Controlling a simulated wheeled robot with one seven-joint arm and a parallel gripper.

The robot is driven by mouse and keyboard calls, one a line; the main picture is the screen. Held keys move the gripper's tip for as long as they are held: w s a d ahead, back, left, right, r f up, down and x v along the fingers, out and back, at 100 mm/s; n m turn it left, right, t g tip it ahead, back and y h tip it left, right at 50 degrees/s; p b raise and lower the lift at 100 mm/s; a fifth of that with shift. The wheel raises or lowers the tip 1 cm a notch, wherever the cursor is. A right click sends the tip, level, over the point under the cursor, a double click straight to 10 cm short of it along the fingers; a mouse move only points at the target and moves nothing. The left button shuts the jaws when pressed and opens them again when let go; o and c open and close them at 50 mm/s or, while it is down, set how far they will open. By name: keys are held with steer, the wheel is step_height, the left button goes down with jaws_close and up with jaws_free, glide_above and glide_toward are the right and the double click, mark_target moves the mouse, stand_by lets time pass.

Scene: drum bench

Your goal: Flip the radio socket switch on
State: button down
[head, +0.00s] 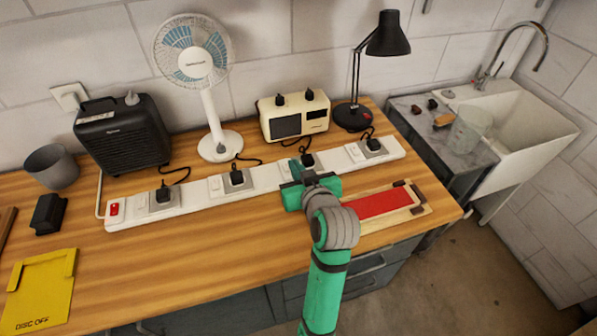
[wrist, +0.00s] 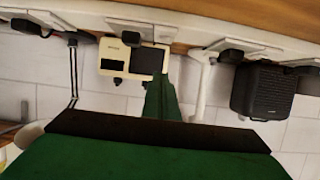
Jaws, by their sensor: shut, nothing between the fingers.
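The white power strip (head: 195,200) lies along the back of the wooden bench. The radio (head: 295,115) is a cream box with a dark screen behind the strip; it shows upside down in the wrist view (wrist: 115,57). Its black plug (head: 307,160) sits in the third socket from the left. My gripper (head: 297,171) is shut and empty, over the strip just left of that plug. It covers the area of the radio socket's switch, so I cannot tell that switch's position or whether I touch it. In the wrist view the green finger (wrist: 162,100) points toward the strip.
A red switch (head: 114,209) is at the strip's left end. A heater (head: 122,135), a fan (head: 193,65) and a lamp (head: 388,40) stand behind the strip. A red-and-wood tray (head: 380,203) lies right of my arm.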

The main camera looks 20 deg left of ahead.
mark_target(291, 178)
steer(key=x, duration=0.5)
step_height(291, 178, down, 3)
steer(key=shift+w+a+f, duration=0.1)
steer(key=shift+f, duration=0.55)
steer(key=shift+f, duration=0.1)
steer(key=shift+f, duration=0.35)
steer(key=shift+r, duration=0.2)
steer(key=shift+r, duration=0.75)
steer(key=shift+r, duration=0.1)
